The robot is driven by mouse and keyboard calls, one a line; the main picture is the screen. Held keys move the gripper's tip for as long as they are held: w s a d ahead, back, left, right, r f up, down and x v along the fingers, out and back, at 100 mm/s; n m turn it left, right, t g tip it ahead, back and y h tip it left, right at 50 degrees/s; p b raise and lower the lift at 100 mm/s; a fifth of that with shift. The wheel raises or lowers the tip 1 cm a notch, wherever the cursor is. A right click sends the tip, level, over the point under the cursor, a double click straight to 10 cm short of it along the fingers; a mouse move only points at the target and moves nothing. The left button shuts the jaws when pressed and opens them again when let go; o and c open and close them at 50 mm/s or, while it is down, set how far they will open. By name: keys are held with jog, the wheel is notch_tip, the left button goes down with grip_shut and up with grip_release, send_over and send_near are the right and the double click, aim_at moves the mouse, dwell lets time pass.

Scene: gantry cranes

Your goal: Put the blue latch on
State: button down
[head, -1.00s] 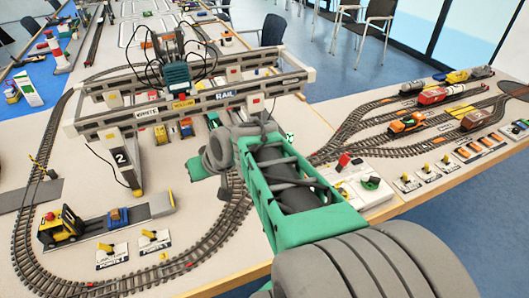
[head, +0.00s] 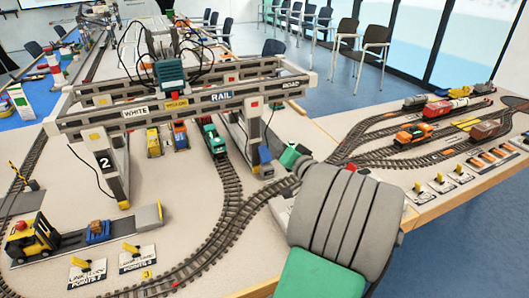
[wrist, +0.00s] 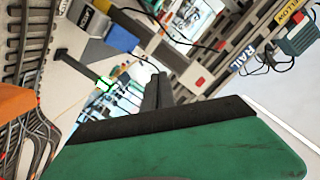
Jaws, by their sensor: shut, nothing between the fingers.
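A small blue block (head: 265,154), which looks like the blue latch, shows beside the foot of the crane's right near leg (head: 252,140). A blue piece by a grey box, probably the same one, also shows in the wrist view (wrist: 122,38). I cannot tell whether it is on or off. My gripper's dark fingers (wrist: 158,88) are together and empty in the wrist view, pointing up the picture, below and right of the blue piece and apart from it. In the head view my arm hides most of the gripper.
The gantry crane (head: 185,112) spans the tracks, with cables around its trolley. A green locomotive (head: 213,138) stands under it. A yellow forklift (head: 32,238) and yellow levers (head: 131,249) are at the front left. Sidings with an orange locomotive (head: 416,134) lie to the right.

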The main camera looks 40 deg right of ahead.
aim_at(265, 154)
jog(key=shift+w+d+f+b, duration=0.3)
jog(key=shift+w+f+b, duration=0.25)
jog(key=shift+w+f, duration=0.45)
jog(key=shift+w+d+f+b, duration=0.3)
jog(key=shift+w+f+b, duration=0.25)
jog(key=shift+w+f, duration=0.45)
jog(key=shift+w+d+f+b, duration=0.3)
jog(key=shift+w+f+b, duration=0.25)
jog(key=shift+w+f, duration=0.4)
jog(key=shift+w+f+b, duration=0.2)
jog(key=shift+w+b, duration=0.2)
